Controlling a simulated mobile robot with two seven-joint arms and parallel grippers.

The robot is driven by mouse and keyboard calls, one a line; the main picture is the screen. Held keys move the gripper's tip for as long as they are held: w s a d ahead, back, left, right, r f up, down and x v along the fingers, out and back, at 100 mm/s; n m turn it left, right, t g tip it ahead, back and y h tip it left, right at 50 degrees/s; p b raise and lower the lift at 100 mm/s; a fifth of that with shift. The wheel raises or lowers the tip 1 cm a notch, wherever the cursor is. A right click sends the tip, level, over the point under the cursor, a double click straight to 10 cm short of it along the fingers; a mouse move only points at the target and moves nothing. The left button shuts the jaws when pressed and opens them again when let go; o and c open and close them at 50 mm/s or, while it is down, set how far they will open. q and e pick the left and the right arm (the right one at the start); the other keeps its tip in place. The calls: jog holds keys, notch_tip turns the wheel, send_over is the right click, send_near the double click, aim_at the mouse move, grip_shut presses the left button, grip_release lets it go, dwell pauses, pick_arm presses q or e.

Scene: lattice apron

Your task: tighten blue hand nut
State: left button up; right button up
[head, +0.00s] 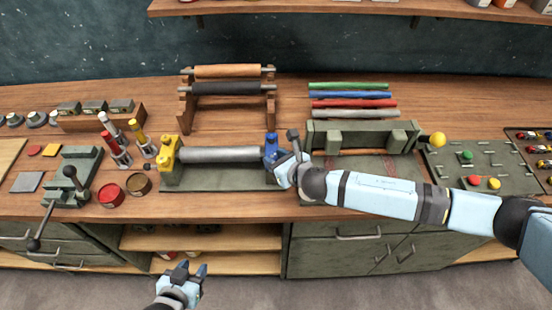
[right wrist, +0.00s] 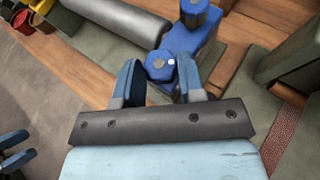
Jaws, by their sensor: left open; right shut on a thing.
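The blue hand nut (right wrist: 160,66) sits low on the front of a blue end bracket (right wrist: 203,45) in the right wrist view. The two fingers of my right gripper (head: 281,168) are shut on it from either side. In the head view the blue bracket (head: 271,146) stands at the right end of a grey roller (head: 220,154), and my gripper hides the nut there. A second blue knob (right wrist: 193,12) tops the bracket. My left gripper (head: 187,271) is open and empty, low in front of the bench.
A yellow bracket (head: 167,156) stands at the roller's left end. A green press (head: 362,136) is close to the right of the blue bracket. Red and brown pots (head: 110,194) and a lever clamp (head: 75,178) are at left. A roller rack (head: 185,104) stands behind.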

jog(key=shift+a+m+t+h, duration=0.15)
jog(key=shift+a+m+h, duration=0.2)
jog(key=shift+m+h, duration=2.15)
jog(key=shift+a+m+t+h, duration=0.1)
jog(key=shift+a+m+h, duration=0.3)
jog(key=shift+m+h, duration=2.05)
jog(key=shift+a+m+t+h, duration=0.15)
jog(key=shift+a+m+h, duration=0.2)
jog(key=shift+m+h, duration=2.1)
jog(key=shift+h, duration=0.6)
jog(key=o, duration=0.9)
jog(key=shift+o, duration=0.2)
jog(key=shift+s, duration=0.1)
